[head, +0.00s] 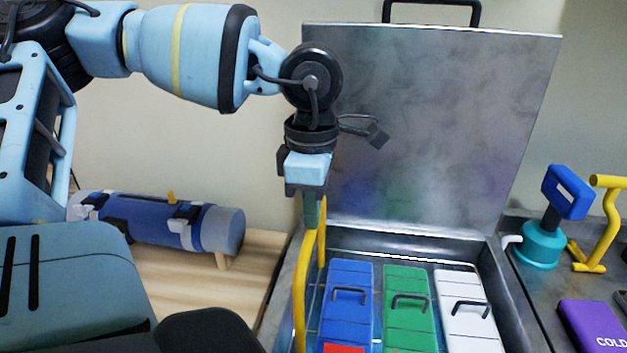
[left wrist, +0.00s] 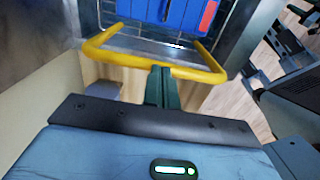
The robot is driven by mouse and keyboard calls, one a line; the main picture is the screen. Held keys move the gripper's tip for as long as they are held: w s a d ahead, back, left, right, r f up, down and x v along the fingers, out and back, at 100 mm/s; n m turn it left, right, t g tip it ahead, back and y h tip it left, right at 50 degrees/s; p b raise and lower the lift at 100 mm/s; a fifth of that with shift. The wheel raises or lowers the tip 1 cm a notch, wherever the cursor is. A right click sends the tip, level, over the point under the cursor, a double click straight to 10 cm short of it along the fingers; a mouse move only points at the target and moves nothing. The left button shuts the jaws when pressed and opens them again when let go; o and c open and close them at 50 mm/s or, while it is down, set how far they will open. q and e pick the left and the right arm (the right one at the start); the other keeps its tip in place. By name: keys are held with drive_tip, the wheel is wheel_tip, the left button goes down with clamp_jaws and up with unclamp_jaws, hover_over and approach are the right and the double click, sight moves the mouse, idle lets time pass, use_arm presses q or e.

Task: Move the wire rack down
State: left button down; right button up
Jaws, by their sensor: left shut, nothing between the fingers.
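The wire rack shows in the left wrist view as thin bars (left wrist: 108,14) inside a metal tank, with a yellow handle (left wrist: 145,59). In the head view the yellow handle (head: 300,295) rises at the tank's left side. A blue pack (head: 347,290), a green pack (head: 408,290) and a white pack (head: 462,290) sit in the rack, each with a dark grip. My left gripper (head: 311,215) points down at the top of the handle. Its fingers (left wrist: 161,88) are shut and empty, right by the yellow bar; contact is unclear. My right gripper is out of view.
The tank's lid (head: 430,120) stands open behind the rack. A blue roll (head: 165,222) lies on a wooden surface (head: 215,275) at left. At right are a teal pump-like device (head: 540,245), a yellow stand (head: 605,225) and a purple pack (head: 590,325).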

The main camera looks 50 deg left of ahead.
use_arm(q)
drive_tip(key=shift+f, duration=0.3)
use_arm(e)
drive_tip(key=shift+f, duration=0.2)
use_arm(q)
wheel_tip(320, 180, up, 9)
drive_tip(key=p, duration=0.4)
drive_tip(key=shift+r, duration=0.15)
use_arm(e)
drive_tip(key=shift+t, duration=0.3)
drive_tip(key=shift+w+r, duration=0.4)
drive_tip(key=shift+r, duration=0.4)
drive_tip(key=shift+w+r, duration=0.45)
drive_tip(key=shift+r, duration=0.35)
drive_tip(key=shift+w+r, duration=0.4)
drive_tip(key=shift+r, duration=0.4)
